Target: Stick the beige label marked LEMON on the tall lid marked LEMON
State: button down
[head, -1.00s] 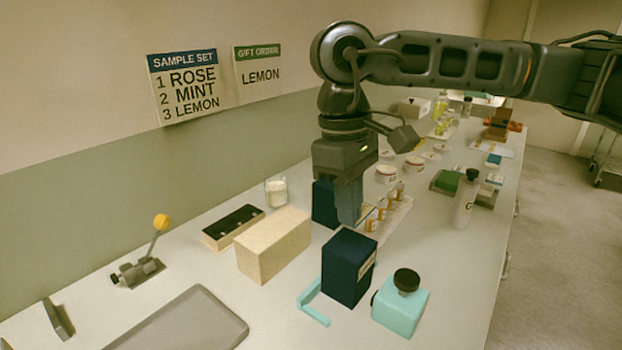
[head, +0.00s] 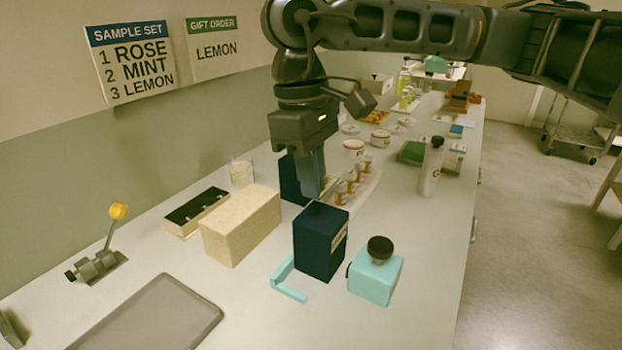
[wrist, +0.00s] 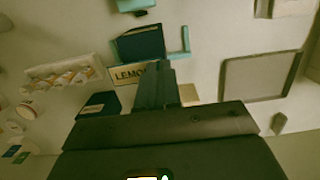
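My gripper (head: 313,190) points down just behind the near navy box. In the wrist view its fingers (wrist: 158,75) look close together, with the beige label marked LEMON (wrist: 127,73) at their tips; part of it is hidden behind them. The near navy box (head: 318,243), a tall block, has a pale plate (head: 339,236) on its right face; its writing is too small to read. It also shows in the wrist view (wrist: 140,44), beyond the label. A second navy box (head: 290,180) stands behind my fingers, partly hidden. I cannot tell which is the lid marked LEMON.
A teal L-shaped bracket (head: 286,282) and a teal bottle with black cap (head: 375,274) flank the near box. A cream block (head: 240,225), dark slotted tray (head: 197,211), and rack of small amber bottles (head: 352,190) are close. A grey tray (head: 150,315) lies at front left.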

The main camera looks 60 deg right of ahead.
aim_at(312, 227)
jog(key=shift+f+b, duration=2.7)
jog(key=shift+b, duration=0.25)
jog(key=shift+f+b, duration=0.3)
jog(key=shift+b, duration=0.1)
jog(key=c, duration=1.3)
grip_release()
jog(key=shift+o, duration=0.2)
jog(key=shift+r+p, duration=1.75)
jog(key=shift+r, duration=2.3)
